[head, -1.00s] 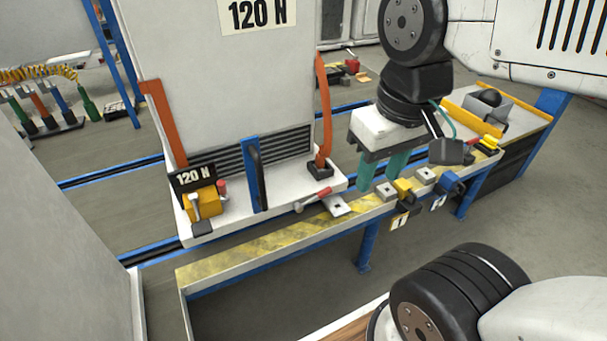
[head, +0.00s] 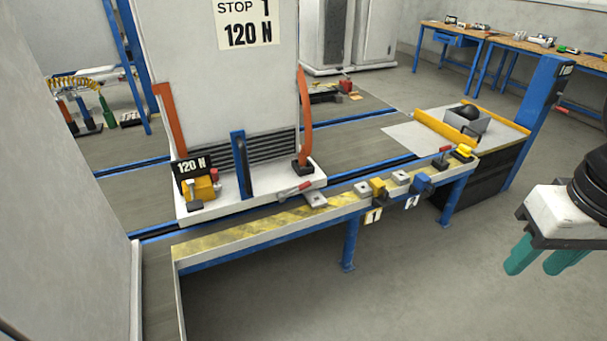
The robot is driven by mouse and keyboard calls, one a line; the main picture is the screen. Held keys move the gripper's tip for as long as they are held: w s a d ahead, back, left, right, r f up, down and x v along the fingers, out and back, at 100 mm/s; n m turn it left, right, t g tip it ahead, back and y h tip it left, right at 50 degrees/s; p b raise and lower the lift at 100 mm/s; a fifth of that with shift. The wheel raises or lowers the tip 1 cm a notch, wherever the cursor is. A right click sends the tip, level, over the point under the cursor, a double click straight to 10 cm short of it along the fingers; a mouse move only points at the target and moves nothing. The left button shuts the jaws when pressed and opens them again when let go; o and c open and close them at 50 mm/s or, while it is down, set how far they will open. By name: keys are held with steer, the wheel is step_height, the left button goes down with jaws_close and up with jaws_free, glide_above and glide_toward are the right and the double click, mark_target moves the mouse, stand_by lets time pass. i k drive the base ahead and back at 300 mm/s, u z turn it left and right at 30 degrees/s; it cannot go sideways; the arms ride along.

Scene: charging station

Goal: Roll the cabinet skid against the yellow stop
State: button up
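The tall white cabinet (head: 225,75) stands upright on a low white skid (head: 255,194). An upright blue bar (head: 240,168) with a dark handle is at the skid's front. A yellow stop block (head: 377,188), above a tag marked 1, sits on the front rail to the right of the skid, with a gap between them. A blue block (head: 421,182), tagged 2, is farther right. My gripper (head: 545,260) is at the right edge, its two teal fingers apart and empty. It is well clear of the cabinet and the rail.
The front rail (head: 225,240) with worn yellow markings runs along the near side of the track. A yellow bar (head: 446,127) and a grey box (head: 470,118) are on the platform at the right end. Open floor (head: 300,300) lies in front. Workbenches (head: 495,42) stand behind.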

mark_target(225, 85)
steer(key=u, duration=0.7)
steer(key=i, duration=0.55)
steer(key=u, duration=0.25)
